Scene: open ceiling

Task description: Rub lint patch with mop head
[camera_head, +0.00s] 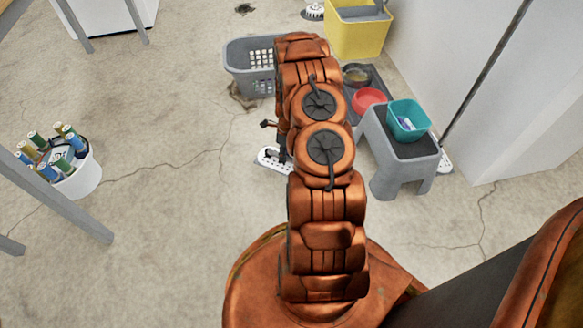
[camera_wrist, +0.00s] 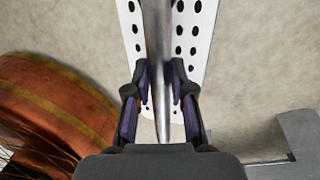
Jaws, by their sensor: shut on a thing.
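My gripper (camera_wrist: 159,72) is shut on a slim grey metal shaft (camera_wrist: 158,25), which runs up the middle of the wrist view. I take the shaft for the mop's handle. Behind it a white plate with rows of dark holes (camera_wrist: 196,30) lies flat over the floor. It may be the mop head; I cannot tell whether the shaft joins it. In the head view a white piece (camera_head: 268,160) shows beside my arm, which hides most of my gripper. A ragged brownish patch (camera_head: 240,97) by the basket and a dark patch (camera_head: 244,9) farther back could be lint; I cannot tell which.
A grey basket (camera_head: 240,73), yellow bucket (camera_head: 357,35), red bowl (camera_head: 368,100) and grey stool (camera_head: 404,160) bearing a teal bin (camera_head: 407,122) stand ahead and to the right. Cracked floor between is clear.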

